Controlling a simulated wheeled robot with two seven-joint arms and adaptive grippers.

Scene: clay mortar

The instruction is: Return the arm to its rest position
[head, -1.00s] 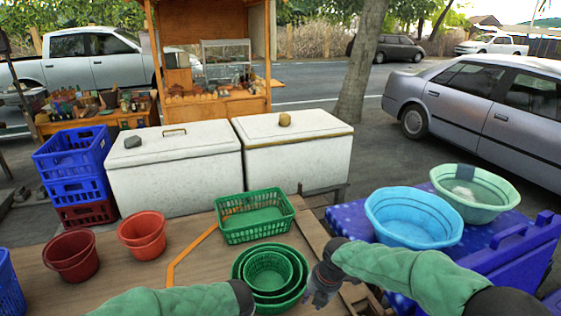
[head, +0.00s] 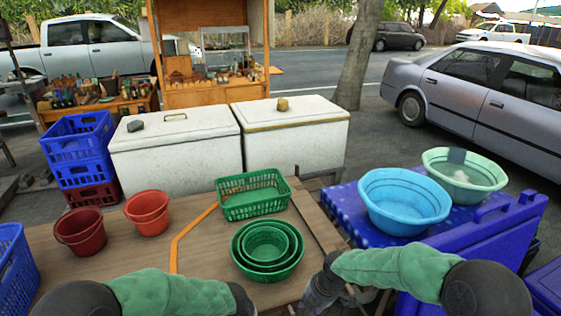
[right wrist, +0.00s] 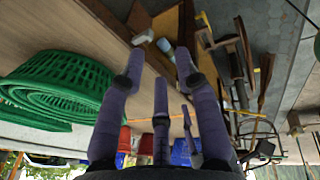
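My right arm (head: 400,272) comes in from the right in a green sleeve. Its gripper (head: 322,292) hangs at the table's right front edge, beside the nested green baskets and apart from them. In the right wrist view the fingers (right wrist: 161,65) are spread, with nothing between them. My left arm (head: 165,293) lies low along the bottom edge of the head view, its dark cuff near the bottom middle. The left gripper itself cannot be made out.
The wooden table (head: 130,262) holds nested green baskets (head: 268,250), a rectangular green basket (head: 252,194) and red buckets (head: 80,232) (head: 148,212). Blue and green basins (head: 404,200) (head: 464,176) stand at right. White chests (head: 175,152) (head: 292,135) stand behind. Poles and tools (right wrist: 240,75) lie below the right gripper.

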